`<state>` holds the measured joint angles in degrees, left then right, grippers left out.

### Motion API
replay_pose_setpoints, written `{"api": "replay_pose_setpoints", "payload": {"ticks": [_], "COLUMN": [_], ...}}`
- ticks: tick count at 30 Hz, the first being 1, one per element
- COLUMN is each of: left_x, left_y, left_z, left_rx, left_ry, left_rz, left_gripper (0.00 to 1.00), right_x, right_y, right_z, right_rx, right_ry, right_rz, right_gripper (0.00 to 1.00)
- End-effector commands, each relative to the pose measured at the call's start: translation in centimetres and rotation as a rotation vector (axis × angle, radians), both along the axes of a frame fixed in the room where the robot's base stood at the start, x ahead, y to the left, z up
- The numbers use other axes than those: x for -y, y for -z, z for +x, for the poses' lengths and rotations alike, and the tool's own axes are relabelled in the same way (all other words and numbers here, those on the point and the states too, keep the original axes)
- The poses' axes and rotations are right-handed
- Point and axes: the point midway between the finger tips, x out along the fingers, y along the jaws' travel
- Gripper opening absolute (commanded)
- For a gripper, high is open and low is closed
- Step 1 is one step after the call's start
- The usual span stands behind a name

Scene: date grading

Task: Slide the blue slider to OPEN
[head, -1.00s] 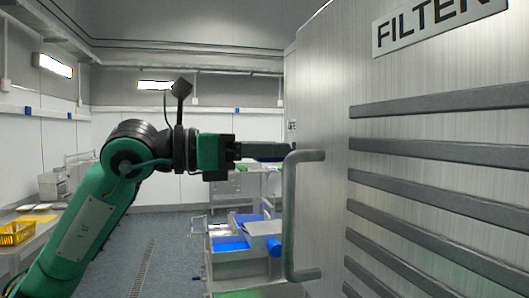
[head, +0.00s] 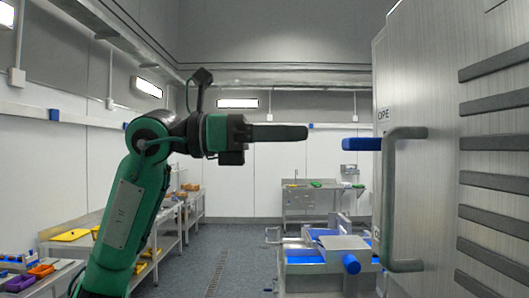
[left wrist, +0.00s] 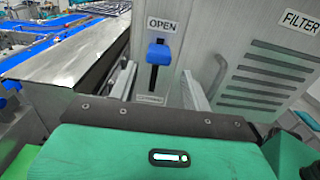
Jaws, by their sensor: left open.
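The blue slider (head: 361,144) sticks out from the left side of the metal filter cabinet (head: 440,120). In the left wrist view the slider (left wrist: 160,54) sits at the top of a dark vertical slot (left wrist: 153,80), just below the OPEN label (left wrist: 162,25). A lower label (left wrist: 150,99) is too small to read. My left gripper (head: 305,132) points at the slider, slightly higher in the picture, with a gap between them. Its fingers stand apart on either side of the slot in the left wrist view, holding nothing. My right gripper is not seen.
A grey handle (head: 388,200) juts from the cabinet front, near the slider. A cart with blue trays (head: 305,258) stands below. A side bench (head: 85,225) with coloured bins is at the left. The floor (head: 215,262) between is clear.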

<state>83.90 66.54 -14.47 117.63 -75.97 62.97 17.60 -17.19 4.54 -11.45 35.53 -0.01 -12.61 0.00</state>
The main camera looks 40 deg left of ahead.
Motion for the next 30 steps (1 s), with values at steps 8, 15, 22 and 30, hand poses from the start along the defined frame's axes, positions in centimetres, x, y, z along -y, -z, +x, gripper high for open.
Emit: {"api": "replay_pose_setpoints", "payload": {"ticks": [8, 15, 22, 30], "left_x": [-2.3, -2.4, -2.4, -2.4], "left_y": [0.0, -0.1, -0.1, -0.1], "left_z": [-2.1, -2.3, -2.3, -2.3], "left_rx": [0.001, 0.0, 0.001, 0.001], "left_ry": [-0.001, 0.0, 0.0, 0.0], "left_rz": [-0.001, 0.0, -0.001, -0.001], "left_gripper": [0.49, 0.49, 0.49, 0.49], "right_x": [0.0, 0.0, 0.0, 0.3], "right_y": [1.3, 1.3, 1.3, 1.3], "right_z": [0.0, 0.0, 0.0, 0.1], "right_rx": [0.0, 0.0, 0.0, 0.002], "right_ry": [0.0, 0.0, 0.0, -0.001], "right_rz": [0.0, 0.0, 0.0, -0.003], "right_gripper": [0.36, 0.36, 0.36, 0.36]}}
